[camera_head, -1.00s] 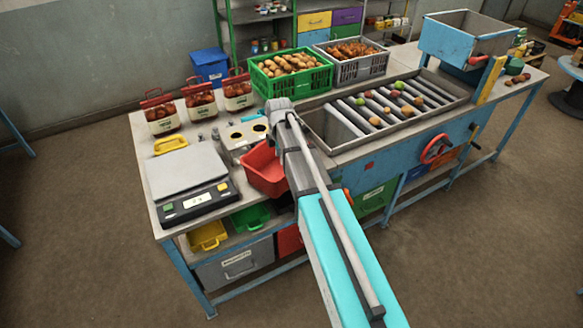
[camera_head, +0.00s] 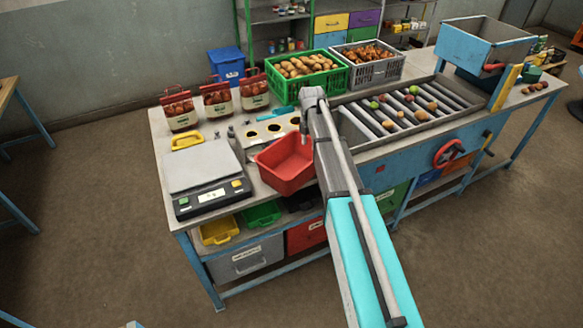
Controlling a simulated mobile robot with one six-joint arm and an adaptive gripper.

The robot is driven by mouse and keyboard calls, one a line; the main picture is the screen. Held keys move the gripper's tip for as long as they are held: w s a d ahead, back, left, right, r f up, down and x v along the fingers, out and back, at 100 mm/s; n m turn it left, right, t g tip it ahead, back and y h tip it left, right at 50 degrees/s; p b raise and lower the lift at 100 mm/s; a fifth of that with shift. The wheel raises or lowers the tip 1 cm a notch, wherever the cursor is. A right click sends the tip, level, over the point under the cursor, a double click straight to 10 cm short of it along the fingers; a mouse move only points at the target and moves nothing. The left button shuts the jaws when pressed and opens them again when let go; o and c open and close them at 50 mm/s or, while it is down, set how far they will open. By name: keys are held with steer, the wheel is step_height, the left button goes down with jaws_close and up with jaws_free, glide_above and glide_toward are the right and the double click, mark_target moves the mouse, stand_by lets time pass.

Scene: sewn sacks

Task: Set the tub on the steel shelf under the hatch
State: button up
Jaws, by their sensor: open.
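A red open tub (camera_head: 286,166) stands at the front edge of the workbench, upright and seemingly empty, between the scale and my arm. My gripper (camera_head: 304,138) hangs from the end of my arm just behind the tub's far right rim. Only a small part of it shows, and it is open with nothing seen in it. It looks apart from the tub, though depth is hard to judge. I cannot tell which surface is the steel shelf under the hatch; a blue hopper (camera_head: 470,48) stands at the bench's far right.
A scale (camera_head: 205,180), a yellow-handled item (camera_head: 187,139), bagged produce (camera_head: 218,98) and a metal holder with round holes (camera_head: 262,132) surround the tub. A green crate (camera_head: 305,73), grey crate (camera_head: 365,65) and roller table (camera_head: 400,110) lie right. Floor in front is clear.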

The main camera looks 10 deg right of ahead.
mark_target(308, 165)
steer(key=shift+f+b, duration=4.2)
steer(key=shift+f, duration=0.1)
steer(key=shift+f, duration=0.1)
steer(key=shift+w+f+b, duration=0.15)
steer(key=shift+f+b, duration=1.1)
steer(key=shift+b, duration=0.05)
steer(key=shift+w+f+b, duration=0.1)
steer(key=shift+f+b, duration=1.15)
steer(key=shift+b, duration=0.05)
jaws_close()
